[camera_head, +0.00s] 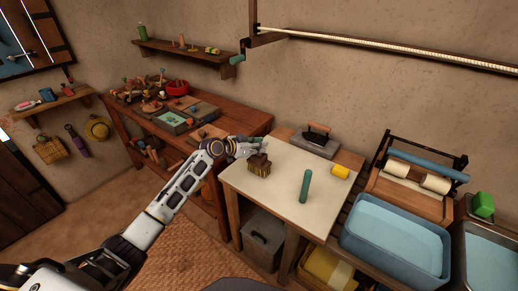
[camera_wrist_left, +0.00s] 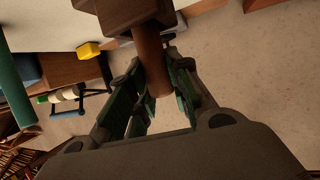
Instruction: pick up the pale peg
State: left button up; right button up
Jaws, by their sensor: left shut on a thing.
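My left gripper (camera_head: 243,147) is at the left back part of the pale-topped table (camera_head: 290,208). In the left wrist view its fingers (camera_wrist_left: 158,100) close around a round brown handle (camera_wrist_left: 152,62). The handle joins a brown block (camera_wrist_left: 125,14). In the head view a brown block with a yellowish lower part (camera_head: 259,165) is just below and right of the fingers. I cannot make out a thing that is clearly a pale peg. My right gripper is not in view.
A blue basin (camera_head: 393,232) is to the right. A cluttered wooden bench (camera_head: 235,122) is to the left.

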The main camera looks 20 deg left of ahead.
pick_arm(q)
jog(key=shift+r, duration=0.65)
notch_tip(320, 180, up, 7)
jog(key=shift+f, duration=0.1)
jog(key=shift+r, duration=0.9)
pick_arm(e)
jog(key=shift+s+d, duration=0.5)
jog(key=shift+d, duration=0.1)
